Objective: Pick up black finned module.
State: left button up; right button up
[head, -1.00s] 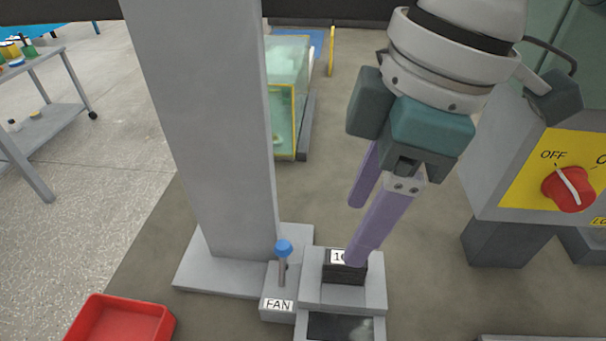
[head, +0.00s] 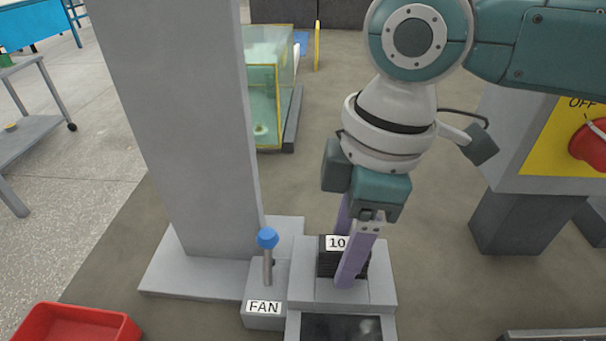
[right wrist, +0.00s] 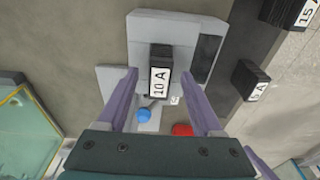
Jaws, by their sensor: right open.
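A black finned module (head: 328,264) with a white "10 A" label stands on a grey stepped stand (head: 382,285). In the right wrist view the module (right wrist: 160,56) lies between the two finger lines. My right gripper (head: 342,262) is open, pointing down, with its purple fingers on either side of the module. In the head view the near finger crosses the module's front right part, and the far finger's tip is hidden behind it. I cannot tell whether either finger touches it. My left gripper is not in view.
A lever with a blue knob (head: 267,238) and a "FAN" label stands close left of the stand. A grey column (head: 180,130) rises behind it. A red tray (head: 75,325) is at lower left. A yellow panel with a red knob (head: 590,145) is at right. Other black modules (right wrist: 249,80) show in the wrist view.

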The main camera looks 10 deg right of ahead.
jog(key=shift+f, duration=0.4)
jog(key=shift+c, duration=0.4)
grip_shut()
jog(key=shift+r, duration=0.1)
